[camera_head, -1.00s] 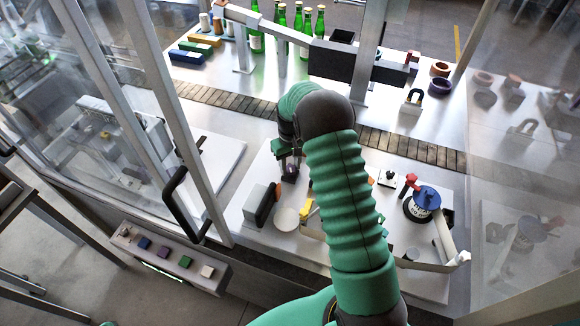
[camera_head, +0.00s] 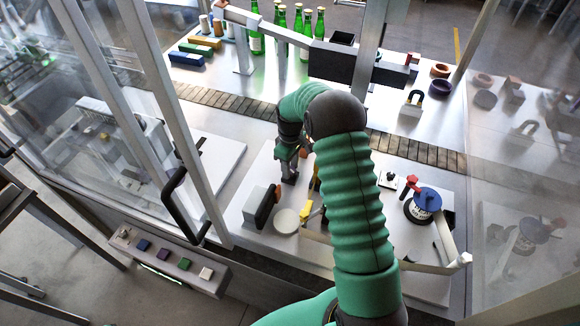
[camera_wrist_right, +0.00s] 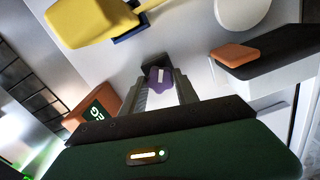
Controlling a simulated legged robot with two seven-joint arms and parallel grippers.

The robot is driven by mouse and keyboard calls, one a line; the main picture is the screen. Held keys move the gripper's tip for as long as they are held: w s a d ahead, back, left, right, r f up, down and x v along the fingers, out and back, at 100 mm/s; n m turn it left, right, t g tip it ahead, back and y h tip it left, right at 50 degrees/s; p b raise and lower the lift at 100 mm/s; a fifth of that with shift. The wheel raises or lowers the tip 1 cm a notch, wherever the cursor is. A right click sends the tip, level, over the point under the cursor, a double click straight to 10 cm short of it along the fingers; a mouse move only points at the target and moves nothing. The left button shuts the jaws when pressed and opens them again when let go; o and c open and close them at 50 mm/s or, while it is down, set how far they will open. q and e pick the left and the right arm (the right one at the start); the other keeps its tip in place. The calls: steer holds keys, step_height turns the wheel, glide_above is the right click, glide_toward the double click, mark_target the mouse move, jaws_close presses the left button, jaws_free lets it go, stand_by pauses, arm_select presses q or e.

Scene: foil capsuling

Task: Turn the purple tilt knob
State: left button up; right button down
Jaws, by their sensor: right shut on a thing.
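The purple tilt knob (camera_wrist_right: 158,78) shows in the right wrist view, with a pale bar mark on its face. It sits between the two grey fingers of my right gripper (camera_wrist_right: 162,82), which is shut on it. In the head view my right gripper (camera_head: 289,177) points down over the white work plate, behind a dark block, and it hides the knob there. My left gripper is not in view.
Near the gripper are a dark block with an orange part (camera_head: 266,206), a white disc (camera_head: 286,221) and a yellow handle (camera_head: 305,211). A blue reel with a red knob (camera_head: 425,200) stands right. A brown conveyor (camera_head: 235,103) and green bottles (camera_head: 298,20) lie behind.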

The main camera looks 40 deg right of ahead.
steer(key=shift+w+d+r, duration=0.1)
steer(key=shift+w+r, duration=0.05)
steer(key=c, duration=1.1)
jaws_free()
steer(key=shift+o, duration=0.9)
step_height(320, 180, up, 17)
steer(key=b, duration=0.2)
steer(key=shift+f+b, duration=0.2)
steer(key=shift+b, duration=0.2)
